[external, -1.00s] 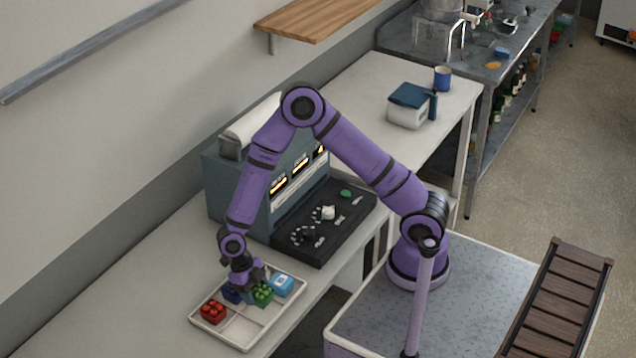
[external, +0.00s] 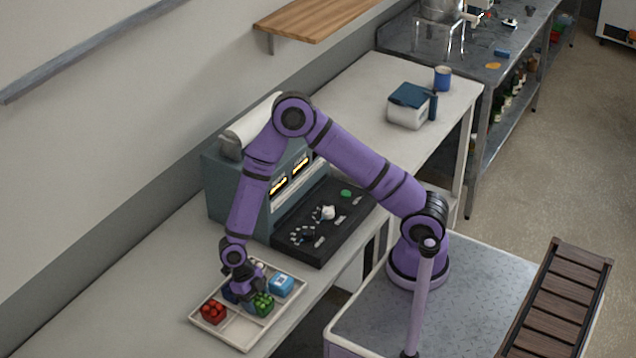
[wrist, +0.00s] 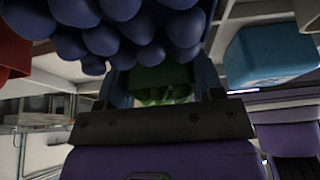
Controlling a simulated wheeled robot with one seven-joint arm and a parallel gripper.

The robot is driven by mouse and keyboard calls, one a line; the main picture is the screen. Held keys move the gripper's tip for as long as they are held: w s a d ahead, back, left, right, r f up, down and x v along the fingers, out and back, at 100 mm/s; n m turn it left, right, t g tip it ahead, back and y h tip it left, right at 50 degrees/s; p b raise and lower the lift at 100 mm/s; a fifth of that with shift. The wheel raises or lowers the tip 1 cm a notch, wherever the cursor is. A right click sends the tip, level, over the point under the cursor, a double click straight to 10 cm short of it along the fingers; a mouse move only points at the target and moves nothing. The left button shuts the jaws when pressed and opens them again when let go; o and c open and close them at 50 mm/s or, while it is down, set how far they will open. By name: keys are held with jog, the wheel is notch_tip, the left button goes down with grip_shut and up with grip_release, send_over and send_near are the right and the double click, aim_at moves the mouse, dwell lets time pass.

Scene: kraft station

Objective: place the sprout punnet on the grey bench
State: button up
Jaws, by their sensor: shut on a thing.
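The green sprout punnet (external: 262,304) sits in the divided white tray (external: 243,347), in a compartment on its front right side. My gripper (external: 253,290) points down over it and is shut on it. In the wrist view the punnet's green (wrist: 160,84) shows between my fingers, partly hidden by them and by dark blue round fruit close to the camera. I cannot tell whether the punnet is lifted off the tray floor. The grey metal bench (external: 477,64) stands far off at the back right.
A red punnet (external: 213,312), a dark blue punnet (external: 230,292) and a light blue tub (external: 281,285) share the tray. A machine with a black panel (external: 325,222) stands behind it. A white box with a blue lid (external: 408,107) and a blue mug (external: 442,77) stand along the white counter.

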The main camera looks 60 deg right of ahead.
jog(key=shift+f, duration=0.3)
jog(key=o, duration=1.1)
jog(key=v, duration=1)
jog(key=shift+w+r, duration=0.15)
jog(key=shift+r, duration=0.25)
